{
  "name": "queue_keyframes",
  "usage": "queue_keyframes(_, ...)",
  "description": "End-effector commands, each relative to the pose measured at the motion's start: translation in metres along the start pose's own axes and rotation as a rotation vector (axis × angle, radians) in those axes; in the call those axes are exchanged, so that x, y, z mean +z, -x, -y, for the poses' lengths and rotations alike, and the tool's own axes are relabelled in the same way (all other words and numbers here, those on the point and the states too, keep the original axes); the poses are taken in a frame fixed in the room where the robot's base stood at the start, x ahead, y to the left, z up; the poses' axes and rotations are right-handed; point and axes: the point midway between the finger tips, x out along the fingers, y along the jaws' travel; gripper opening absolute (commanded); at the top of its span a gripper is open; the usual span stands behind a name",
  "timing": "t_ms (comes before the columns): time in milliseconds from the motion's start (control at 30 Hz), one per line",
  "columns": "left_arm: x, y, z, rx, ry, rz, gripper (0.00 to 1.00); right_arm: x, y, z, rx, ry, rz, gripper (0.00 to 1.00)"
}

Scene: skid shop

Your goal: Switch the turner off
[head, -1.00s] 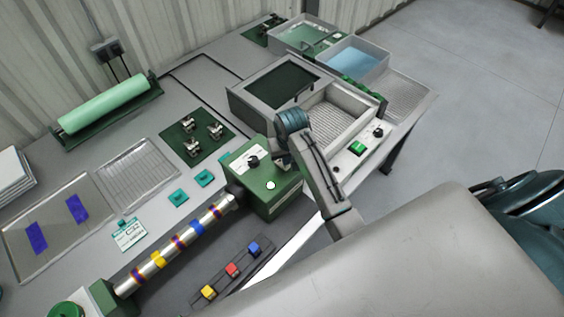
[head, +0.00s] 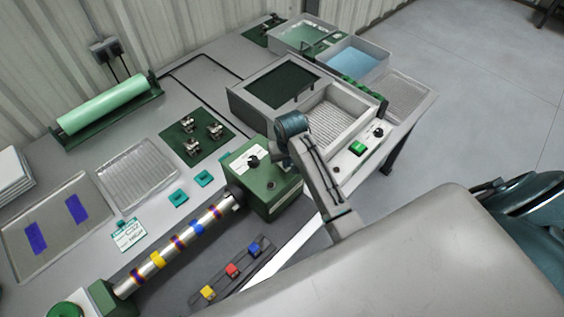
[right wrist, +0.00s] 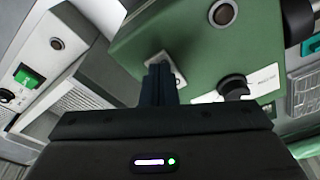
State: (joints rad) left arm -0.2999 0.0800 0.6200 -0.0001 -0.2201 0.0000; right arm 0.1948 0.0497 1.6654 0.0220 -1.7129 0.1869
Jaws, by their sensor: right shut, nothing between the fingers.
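The turner is a green box (head: 262,190) with a silver shaft (head: 178,243) carrying coloured bands; the shaft reaches to a green end support (head: 100,297). A black knob (head: 253,161) sits on its white label. The round lamp (head: 271,185) on the box looks dark; it also looks dark in the right wrist view (right wrist: 222,12). In that view my right gripper (right wrist: 158,70) is shut and empty, its tips at a pale switch plate (right wrist: 177,68) on the green box. The fingers hide most of the switch. My left gripper is out of view.
A grey machine with a ribbed tray (head: 338,122) and a green button (head: 357,147) stands right beside the turner. A dark rack with several coloured blocks (head: 232,270) lies in front. Teal pieces (head: 204,178) and a green plate (head: 190,150) lie behind.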

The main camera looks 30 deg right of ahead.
Motion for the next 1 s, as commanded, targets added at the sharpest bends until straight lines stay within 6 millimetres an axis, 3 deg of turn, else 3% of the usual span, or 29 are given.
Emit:
queue_keyframes(367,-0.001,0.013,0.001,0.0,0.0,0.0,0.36,-0.004,0.026,0.0,0.0,0.0,-0.001,0.0)
queue_keyframes(1000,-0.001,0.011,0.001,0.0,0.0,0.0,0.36,-0.011,0.069,0.0,0.0,0.0,-0.001,0.0)
